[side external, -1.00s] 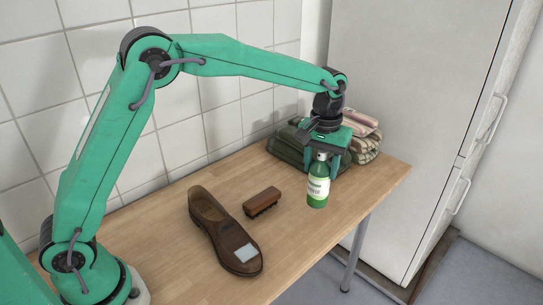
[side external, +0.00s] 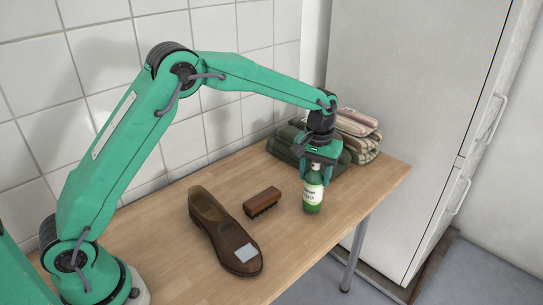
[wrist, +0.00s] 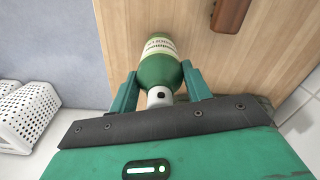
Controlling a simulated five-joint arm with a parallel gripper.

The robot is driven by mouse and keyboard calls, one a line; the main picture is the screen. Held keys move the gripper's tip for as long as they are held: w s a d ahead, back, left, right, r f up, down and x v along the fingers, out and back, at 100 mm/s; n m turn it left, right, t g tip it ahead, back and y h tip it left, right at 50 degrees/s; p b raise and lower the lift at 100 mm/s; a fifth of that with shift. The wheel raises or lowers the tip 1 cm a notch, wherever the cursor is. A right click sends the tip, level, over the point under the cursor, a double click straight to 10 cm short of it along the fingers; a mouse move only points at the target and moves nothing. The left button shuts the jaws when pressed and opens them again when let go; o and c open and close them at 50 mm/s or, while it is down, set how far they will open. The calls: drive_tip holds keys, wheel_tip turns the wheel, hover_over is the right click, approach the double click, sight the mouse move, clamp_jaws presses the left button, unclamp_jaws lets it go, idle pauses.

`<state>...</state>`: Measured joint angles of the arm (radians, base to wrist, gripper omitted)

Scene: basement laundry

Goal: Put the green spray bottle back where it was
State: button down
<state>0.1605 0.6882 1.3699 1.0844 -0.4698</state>
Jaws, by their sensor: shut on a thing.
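The green spray bottle (side external: 312,200) is upright, with a white label, near the front edge of the table, right of the brush. My gripper (side external: 314,172) is above it with its fingers shut on the neck. The wrist view shows the bottle (wrist: 158,68) between the two fingers of my gripper (wrist: 155,88). I cannot tell whether its base touches the tabletop or hangs just above it.
A brown shoe (side external: 222,232) and a wooden brush (side external: 262,201) lie left of the bottle on the table (side external: 150,240). Folded cloths (side external: 362,138) are stacked behind. White baskets (wrist: 25,115) stand beyond the table edge.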

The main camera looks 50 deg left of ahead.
drive_tip(key=shift+f, duration=0.45)
drive_tip(key=c, duration=0.7)
unclamp_jaws()
drive_tip(key=shift+o, duration=0.2)
wheel_tip(320, 180, up, 12)
drive_tip(key=shift+f, duration=0.1)
drive_tip(key=shift+r, duration=0.3)
